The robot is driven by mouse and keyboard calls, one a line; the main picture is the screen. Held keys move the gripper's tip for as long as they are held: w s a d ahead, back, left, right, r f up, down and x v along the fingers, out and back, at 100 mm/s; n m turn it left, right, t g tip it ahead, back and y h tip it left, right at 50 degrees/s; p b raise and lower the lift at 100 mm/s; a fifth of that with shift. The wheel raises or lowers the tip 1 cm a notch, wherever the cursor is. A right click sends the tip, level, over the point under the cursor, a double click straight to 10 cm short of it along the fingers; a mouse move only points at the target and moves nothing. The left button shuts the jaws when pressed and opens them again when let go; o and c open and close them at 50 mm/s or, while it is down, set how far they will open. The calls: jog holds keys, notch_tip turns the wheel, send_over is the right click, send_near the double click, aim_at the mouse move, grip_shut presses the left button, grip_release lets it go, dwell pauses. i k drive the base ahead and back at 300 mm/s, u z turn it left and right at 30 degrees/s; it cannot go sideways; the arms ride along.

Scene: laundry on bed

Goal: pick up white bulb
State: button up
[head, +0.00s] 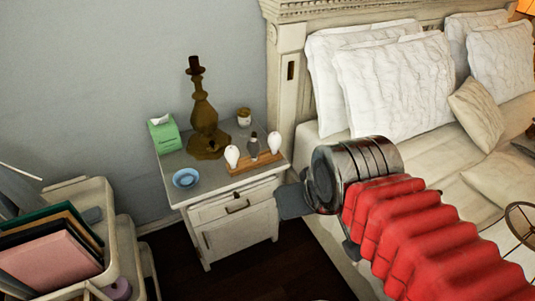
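Two white bulbs stand on a small wooden board (243,168) on the nightstand: the left white bulb (232,156) and the right white bulb (274,142). A darker grey bulb (253,146) stands between them. My gripper (293,201) is at the end of my red-sleeved arm, right of and below the bulbs in the picture, by the nightstand's right side. It appears apart from the bulbs. Only a grey part of it shows past the metal wrist, so its opening is hidden.
The nightstand (212,182) also bears a brown lamp base (207,115), a green tissue box (164,134), a blue bowl (186,178) and a small pot (244,118). A bed with pillows (395,85) is at right; a cart with folders (55,262) is at lower left.

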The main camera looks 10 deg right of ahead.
aim_at(274, 139)
jog(key=u, duration=0.45)
jog(key=k, duration=0.95)
jog(key=u, duration=0.6)
jog(key=i, duration=1.2)
jog(key=z, duration=0.65)
jog(key=i, duration=0.7)
jog(key=z, duration=0.1)
